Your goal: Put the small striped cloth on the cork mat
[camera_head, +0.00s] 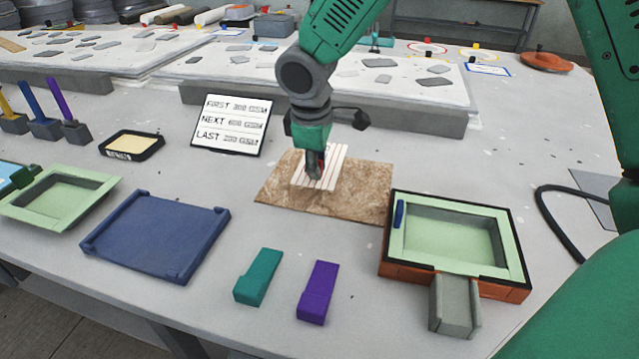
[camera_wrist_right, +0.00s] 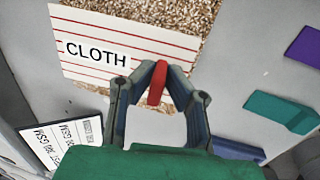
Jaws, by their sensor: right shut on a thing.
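The small striped cloth (camera_head: 325,168), white with red stripes, is over the brown speckled cork mat (camera_head: 362,192), towards its back edge. I cannot tell whether it lies flat on the mat or is held just above it. My right gripper (camera_head: 315,172) points down at the cloth and hides part of it. In the right wrist view my right gripper (camera_wrist_right: 155,85) is shut on a red tab at the edge of the cloth (camera_wrist_right: 110,50), which bears the label CLOTH. The cork mat (camera_wrist_right: 185,15) shows beyond it. My left gripper is not in view.
A lettered sign (camera_head: 230,125) stands behind the mat. A framed green mould (camera_head: 455,240) is at the right, a blue tray (camera_head: 155,237) at the left. Teal (camera_head: 258,277) and purple (camera_head: 317,292) blocks lie in front.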

